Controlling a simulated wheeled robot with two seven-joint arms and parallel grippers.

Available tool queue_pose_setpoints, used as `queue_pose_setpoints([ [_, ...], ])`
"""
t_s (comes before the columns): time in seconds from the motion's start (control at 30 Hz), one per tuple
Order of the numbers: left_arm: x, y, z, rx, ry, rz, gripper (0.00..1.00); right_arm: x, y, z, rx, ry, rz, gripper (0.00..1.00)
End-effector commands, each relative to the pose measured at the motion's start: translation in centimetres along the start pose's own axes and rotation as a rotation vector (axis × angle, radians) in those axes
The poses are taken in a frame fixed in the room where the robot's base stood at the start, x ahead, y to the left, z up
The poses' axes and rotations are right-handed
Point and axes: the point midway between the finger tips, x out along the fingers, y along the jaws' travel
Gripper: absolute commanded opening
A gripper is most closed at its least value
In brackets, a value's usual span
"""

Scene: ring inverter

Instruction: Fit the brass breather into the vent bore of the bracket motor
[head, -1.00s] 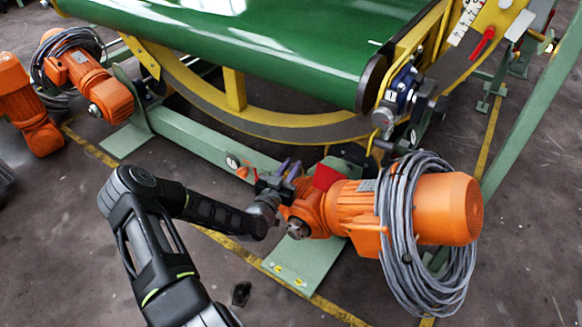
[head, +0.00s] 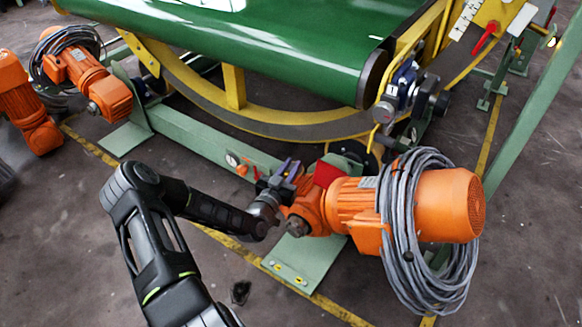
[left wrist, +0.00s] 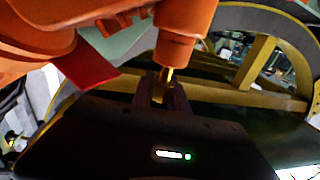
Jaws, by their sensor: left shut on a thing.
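The bracket motor (head: 355,208) is orange, with a coil of grey cable around it, and stands on a green plate at the middle right in the head view. My left gripper (head: 290,172) is at the motor's left end, beside its gearbox. In the left wrist view the gripper (left wrist: 162,92) is shut on the brass breather (left wrist: 168,76), a thin gold piece between the fingers. The breather's tip is right at the lower end of an orange boss (left wrist: 180,50) of the motor. Whether it is inside the bore I cannot tell. My right gripper is not in view.
A red tag (head: 327,175) sits by the gearbox. The yellow ring (head: 270,125) and green belt (head: 250,45) are behind. Another orange motor (head: 85,75) with cable stands at the far left. A green post (head: 535,105) is at right. Floor in front is open.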

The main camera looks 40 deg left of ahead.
Motion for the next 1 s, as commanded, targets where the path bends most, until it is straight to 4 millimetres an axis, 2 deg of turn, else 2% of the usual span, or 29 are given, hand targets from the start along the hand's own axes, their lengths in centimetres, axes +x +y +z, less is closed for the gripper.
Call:
queue_pose_setpoints([
  [0.77, 0.0, 0.0, 2.0, 0.001, 0.0, 0.0, 0.0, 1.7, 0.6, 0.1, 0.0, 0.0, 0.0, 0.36],
  [0.8, 0.0, 0.0, 1.9, 0.001, 0.0, 0.0, 0.23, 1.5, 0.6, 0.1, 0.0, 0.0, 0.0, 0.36],
  [1.0, 0.0, 0.0, 1.9, 0.001, 0.0, 0.0, 0.39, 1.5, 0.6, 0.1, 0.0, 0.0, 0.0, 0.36],
])
